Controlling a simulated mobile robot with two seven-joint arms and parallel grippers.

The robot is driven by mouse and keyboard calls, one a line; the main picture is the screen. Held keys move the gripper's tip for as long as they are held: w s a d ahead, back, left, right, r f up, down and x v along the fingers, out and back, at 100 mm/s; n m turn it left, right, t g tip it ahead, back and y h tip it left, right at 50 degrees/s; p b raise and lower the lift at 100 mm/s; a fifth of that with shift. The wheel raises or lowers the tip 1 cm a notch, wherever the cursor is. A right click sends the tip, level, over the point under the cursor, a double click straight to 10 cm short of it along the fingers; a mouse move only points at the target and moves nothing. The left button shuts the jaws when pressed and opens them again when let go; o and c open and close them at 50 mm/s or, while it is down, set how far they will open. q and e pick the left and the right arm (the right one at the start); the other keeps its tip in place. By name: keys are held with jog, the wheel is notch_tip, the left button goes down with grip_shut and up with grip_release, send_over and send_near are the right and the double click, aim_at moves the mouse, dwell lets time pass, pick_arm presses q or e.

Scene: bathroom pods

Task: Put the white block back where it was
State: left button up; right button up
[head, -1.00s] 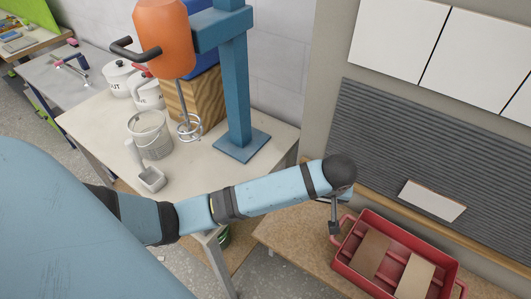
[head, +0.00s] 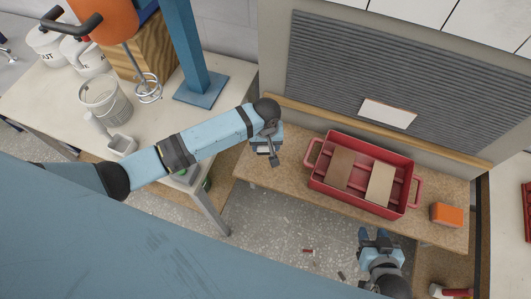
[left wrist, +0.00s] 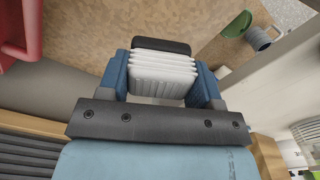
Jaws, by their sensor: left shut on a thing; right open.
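My left gripper (head: 274,155) is over the left end of the wooden bench, just left of the red crate (head: 318,180). In the left wrist view its two blue fingers (left wrist: 161,82) are shut on a white ribbed block (left wrist: 162,70) with a dark piece at its far end. In the head view the block cannot be made out clearly at the gripper. My right gripper (head: 378,238) is open, in front of the crate's near edge, with nothing seen between its fingers.
The crate holds a brown tile (head: 341,169) and a cream tile (head: 381,184). A white tile (head: 388,113) is on the grey ribbed wall panel (head: 350,65). An orange block (head: 447,214) lies at the bench's right. A table (head: 55,115) with a mixer stands at left.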

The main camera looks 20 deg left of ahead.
pick_arm(q)
notch_tip(320, 180, down, 7)
jog(key=shift+f+p, duration=0.2)
jog(key=shift+p, duration=0.1)
jog(key=o, duration=1.2)
jog(key=shift+r, duration=0.15)
